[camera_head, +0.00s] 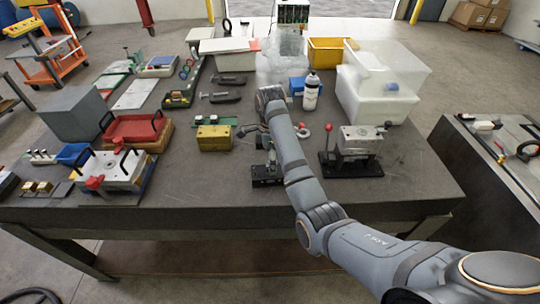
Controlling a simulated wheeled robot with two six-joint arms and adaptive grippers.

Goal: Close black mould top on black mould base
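My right arm comes in from the lower right and bends down over the middle of the table. Its gripper (247,131) is small and dark, close to the right of a yellow block (214,138); I cannot tell whether it is open or shut. My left gripper is not in view. I cannot clearly pick out a black mould top or base. A low black fixture (266,174) stands partly behind my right arm. A white mould with black handles and red clamps (112,168) sits at the front left. A red piece with black handles (134,128) lies behind it.
A metal fixture with a red-knobbed lever (354,145) stands right of my arm. White bins (378,90), a bottle (311,92) and a yellow bin (327,50) are at the back. A grey box (72,113) is at the left. The front right tabletop (412,172) is clear.

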